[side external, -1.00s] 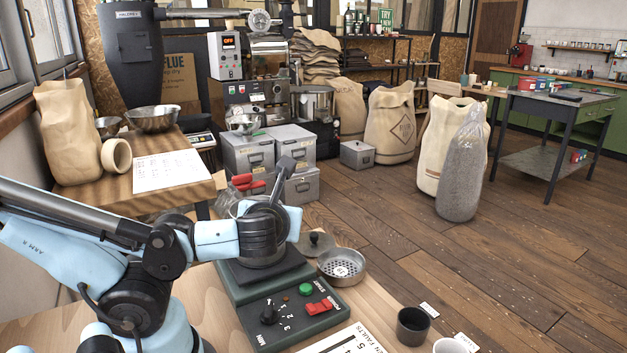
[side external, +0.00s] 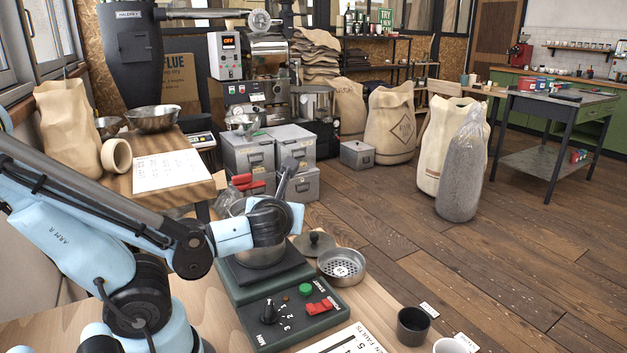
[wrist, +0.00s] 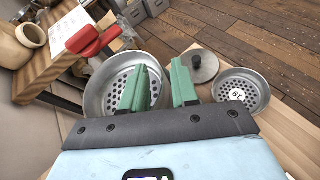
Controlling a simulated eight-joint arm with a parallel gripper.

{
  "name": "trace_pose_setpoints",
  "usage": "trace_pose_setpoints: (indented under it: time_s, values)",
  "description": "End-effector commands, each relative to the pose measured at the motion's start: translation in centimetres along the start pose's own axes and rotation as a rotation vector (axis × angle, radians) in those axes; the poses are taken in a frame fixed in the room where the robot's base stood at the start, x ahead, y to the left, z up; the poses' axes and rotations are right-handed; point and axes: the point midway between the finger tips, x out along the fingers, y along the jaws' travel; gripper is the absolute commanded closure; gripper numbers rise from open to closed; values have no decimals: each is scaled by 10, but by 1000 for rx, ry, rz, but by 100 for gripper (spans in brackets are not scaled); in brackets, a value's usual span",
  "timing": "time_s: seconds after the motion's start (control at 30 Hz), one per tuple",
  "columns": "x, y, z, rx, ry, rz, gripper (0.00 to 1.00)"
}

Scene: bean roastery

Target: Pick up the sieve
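A large metal sieve (wrist: 98,98) with a perforated floor lies under my gripper (wrist: 160,76) in the wrist view. Its wall also shows below my wrist in the side view (side external: 262,258), on the dark plate of a green machine. My gripper is open, with its two green fingers apart. The left finger overlaps the sieve's floor and the right one shows outside its right rim; whether either touches it I cannot tell. A smaller sieve (wrist: 262,92), with a round label and a perforated floor, stands to the right, also in the side view (side external: 342,262).
A round grey lid with a knob (wrist: 203,66) lies between the sieves. The machine's panel (side external: 285,318) has a dial, green button and red switch. A dark cup (side external: 413,325) stands front right. A red-handled thing (wrist: 92,38) is close on the left.

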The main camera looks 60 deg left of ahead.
Motion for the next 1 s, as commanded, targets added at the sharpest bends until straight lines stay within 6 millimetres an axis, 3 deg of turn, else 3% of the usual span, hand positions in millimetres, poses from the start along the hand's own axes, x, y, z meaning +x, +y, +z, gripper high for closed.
trace_pose_setpoints:
  time_s: [0.03, 0.17, 1.0]
  values:
    - [0, 0, 0, 0, 0, 0, 80]
    - [0, 0, 0, 0, 0, 0, 99]
    - [-3, 1, 7, 0, 1, 0, 100]
